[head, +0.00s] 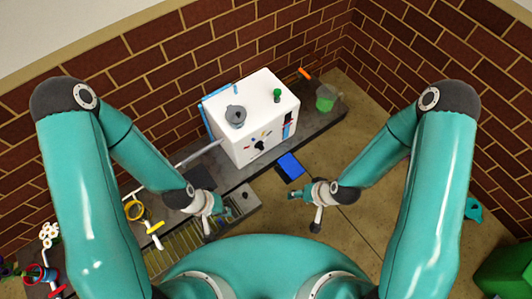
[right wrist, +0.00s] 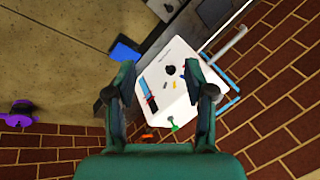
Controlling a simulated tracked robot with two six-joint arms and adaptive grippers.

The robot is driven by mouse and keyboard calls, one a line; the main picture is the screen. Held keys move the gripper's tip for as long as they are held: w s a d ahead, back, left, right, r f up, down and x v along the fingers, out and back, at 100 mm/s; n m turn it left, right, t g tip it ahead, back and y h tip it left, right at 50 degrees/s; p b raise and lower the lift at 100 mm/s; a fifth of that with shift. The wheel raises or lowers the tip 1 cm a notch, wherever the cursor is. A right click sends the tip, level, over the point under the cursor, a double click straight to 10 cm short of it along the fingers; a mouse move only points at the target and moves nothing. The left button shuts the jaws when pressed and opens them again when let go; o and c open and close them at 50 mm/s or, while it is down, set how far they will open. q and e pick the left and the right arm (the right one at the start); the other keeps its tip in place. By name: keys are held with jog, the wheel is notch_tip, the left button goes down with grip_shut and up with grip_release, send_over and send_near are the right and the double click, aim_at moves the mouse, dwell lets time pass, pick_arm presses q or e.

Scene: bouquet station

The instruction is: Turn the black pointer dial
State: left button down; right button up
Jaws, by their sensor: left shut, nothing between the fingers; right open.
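The black pointer dial (head: 259,146) is on the front face of a white box (head: 272,98). In the right wrist view the dial (right wrist: 171,70) shows between my right gripper's fingers but well beyond them; its pointer angle is too small to read. My right gripper (head: 294,195) is open and empty, in front of the box and to the right of the dial, apart from it. It also shows in the right wrist view (right wrist: 164,90). My left gripper (head: 228,212) is shut and empty, in front of the box and to the left of the dial.
A blue item (head: 290,167) lies in front of the box. A green container (head: 325,98) stands right of it on the dark bench (head: 313,128). A grey vessel (head: 235,116) and a green knob (head: 277,95) are on top of the box. Brick walls stand behind.

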jog(key=w+f+n+t+y+b, duration=0.1)
jog(key=w+f+t+b, duration=0.3)
jog(key=w+f+b, duration=0.65)
jog(key=w+f+n+t+y+b, duration=0.1)
jog(key=w+f+n+t+b, duration=0.15)
jog(key=w+f+b, duration=0.75)
jog(key=n+t+y+b, duration=0.3)
jog(key=t+y+b, duration=0.2)
jog(key=b, duration=0.4)
send_near(261, 147)
jog(key=f+b+x, duration=0.1)
jog(key=b+x, duration=0.4)
jog(key=x, duration=0.3)
jog(key=shift+w+f, duration=0.3)
jog(key=shift+c, duration=0.3)
